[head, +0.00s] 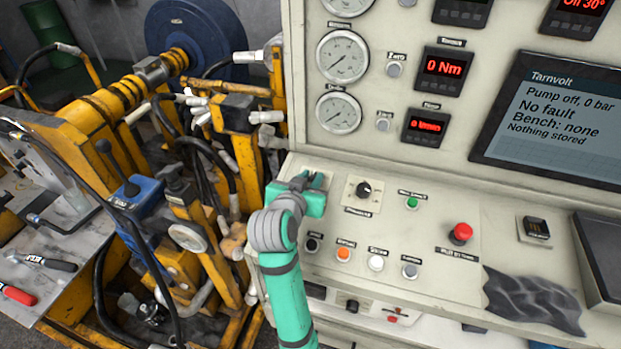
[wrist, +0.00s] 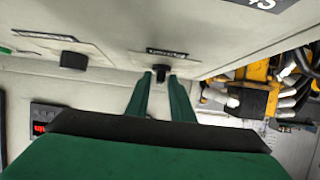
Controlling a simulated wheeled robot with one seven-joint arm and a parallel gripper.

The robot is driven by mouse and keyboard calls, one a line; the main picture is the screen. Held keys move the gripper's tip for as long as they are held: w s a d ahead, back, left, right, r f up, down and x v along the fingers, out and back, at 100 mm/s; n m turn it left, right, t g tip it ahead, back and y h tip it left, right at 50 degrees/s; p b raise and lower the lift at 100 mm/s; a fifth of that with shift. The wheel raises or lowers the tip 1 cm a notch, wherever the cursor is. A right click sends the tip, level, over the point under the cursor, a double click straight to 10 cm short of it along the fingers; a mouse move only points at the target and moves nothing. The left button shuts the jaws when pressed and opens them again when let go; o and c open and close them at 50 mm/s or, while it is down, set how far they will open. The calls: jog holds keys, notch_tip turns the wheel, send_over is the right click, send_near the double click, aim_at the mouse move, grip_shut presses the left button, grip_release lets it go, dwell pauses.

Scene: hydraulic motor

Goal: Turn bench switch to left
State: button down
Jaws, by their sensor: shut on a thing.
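The bench switch is a small dark knob (wrist: 159,72) below a label on a pale plate, too small and turned to read. In the wrist view, my gripper (wrist: 161,79) has its two green fingers at either side of this knob, shut on it. In the head view, my green gripper (head: 304,186) is at the left end of the console's sloped panel, and it hides the knob. Which way the knob points cannot be told. The screen (head: 556,115) reads "Bench: none" and "Pump off, 0 bar".
A black rotary knob (head: 363,190) on a white plate is just right of my gripper. Several push buttons, a red mushroom button (head: 461,234) and a dark cloth (head: 533,300) lie further right. Yellow machinery with hoses (head: 190,190) stands close on the left.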

jog(key=n+y, duration=0.4)
jog(key=shift+s+d+n+t, duration=0.1)
jog(key=shift+d+n+t, duration=0.2)
jog(key=shift+d, duration=0.1)
jog(key=n+g+y, duration=0.1)
jog(key=n+y, duration=0.3)
jog(key=shift+d+y, duration=0.15)
jog(key=shift+y, duration=0.15)
jog(key=shift+d+f+n+g+y, duration=0.1)
jog(key=shift+n+g+y, duration=0.2)
jog(key=shift+n, duration=0.2)
jog(key=shift+f, duration=0.1)
jog(key=c, duration=1.8)
grip_release()
